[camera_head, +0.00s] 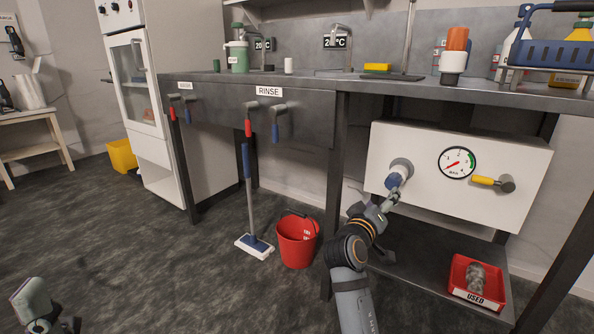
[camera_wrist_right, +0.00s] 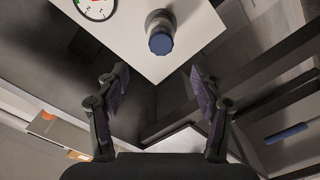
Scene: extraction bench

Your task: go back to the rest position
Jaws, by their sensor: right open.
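My right gripper (camera_head: 388,203) is in front of the white panel (camera_head: 520,155) under the bench. It also shows in the right wrist view (camera_wrist_right: 160,92), its two fingers wide apart with nothing between them. The grey fitting with a blue end (camera_head: 394,181) sticks out of the panel close by the fingertips. In the wrist view this blue end (camera_wrist_right: 160,43) lies beyond the fingers, apart from them. Part of my left arm (camera_head: 35,303) shows at the bottom left; its fingers are only partly in the picture.
The panel carries a gauge (camera_head: 458,162) and a yellow-handled valve (camera_head: 485,181). A red tray (camera_head: 462,291) marked USED is on the low shelf. A red bucket (camera_head: 297,242) and a mop (camera_head: 251,215) stand left of my right arm.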

